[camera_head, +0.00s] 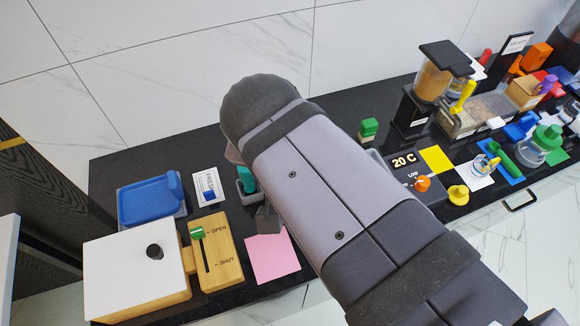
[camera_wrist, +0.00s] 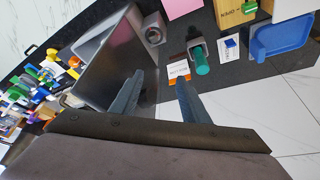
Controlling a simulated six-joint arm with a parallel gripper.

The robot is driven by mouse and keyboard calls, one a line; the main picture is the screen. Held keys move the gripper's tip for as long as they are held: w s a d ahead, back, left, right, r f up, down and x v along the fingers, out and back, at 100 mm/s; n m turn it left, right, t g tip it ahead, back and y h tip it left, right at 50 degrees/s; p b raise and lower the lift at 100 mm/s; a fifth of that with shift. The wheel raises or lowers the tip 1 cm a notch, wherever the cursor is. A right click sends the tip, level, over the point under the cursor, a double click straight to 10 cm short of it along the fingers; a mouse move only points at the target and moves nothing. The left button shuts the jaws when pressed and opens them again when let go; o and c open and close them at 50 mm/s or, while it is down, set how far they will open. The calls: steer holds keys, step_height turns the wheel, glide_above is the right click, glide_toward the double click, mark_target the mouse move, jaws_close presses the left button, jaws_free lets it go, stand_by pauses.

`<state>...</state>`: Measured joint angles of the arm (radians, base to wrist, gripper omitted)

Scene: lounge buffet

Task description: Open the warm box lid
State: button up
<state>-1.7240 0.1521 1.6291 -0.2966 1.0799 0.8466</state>
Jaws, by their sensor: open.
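A grey metal box (camera_wrist: 108,62) with a slanted, shiny face lies just left of my gripper (camera_wrist: 160,78) in the wrist view; I cannot tell surely that it is the warm box or how its lid stands. In the head view my arm hides most of that area. A dark control panel reading 20 C (camera_head: 405,165), with an orange knob (camera_head: 422,184), shows right of my arm. My gripper is open, its two fingers apart with nothing between them.
A wooden box with a white lid (camera_head: 115,275) and an OPEN/SHUT slider block (camera_head: 222,262) stand at the left. A blue tray (camera_head: 150,195), a teal-topped item (camera_head: 247,180) and a pink sheet (camera_head: 272,257) are nearby. Several jars and containers crowd the right.

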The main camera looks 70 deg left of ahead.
steer(key=shift+a, duration=0.2)
steer(key=shift+r, duration=0.1)
stand_by(0.4)
steer(key=b+v, duration=0.1)
steer(key=v, duration=0.6)
stand_by(0.5)
